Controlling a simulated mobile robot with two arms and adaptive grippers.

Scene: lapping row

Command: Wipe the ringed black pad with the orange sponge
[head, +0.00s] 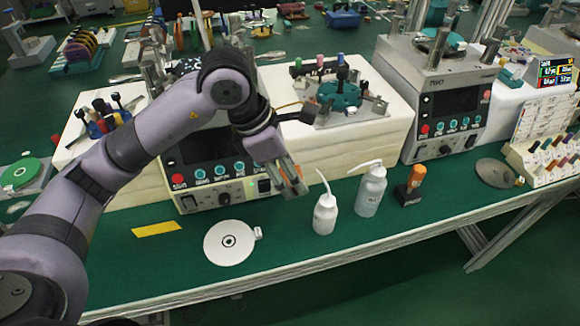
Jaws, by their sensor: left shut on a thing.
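My left gripper (291,188) hangs above the green bench, its fingers pointing down, between the machine's front panel and the white bottles. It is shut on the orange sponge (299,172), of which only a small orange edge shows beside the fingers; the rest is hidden. A dark grey round pad (494,173) lies flat on the bench at the right, far from the gripper; I cannot make out a ring on it. A white disc (229,243) with a black ring at its centre lies left of and below the gripper. My right gripper is not in view.
Two white squeeze bottles (325,213) (370,190) stand right of the gripper, with an orange-topped black piece (410,187) beside them. A yellow strip (157,229) lies at left. Lapping machines (440,95) line the back. A rack of coloured pieces (545,160) stands at far right.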

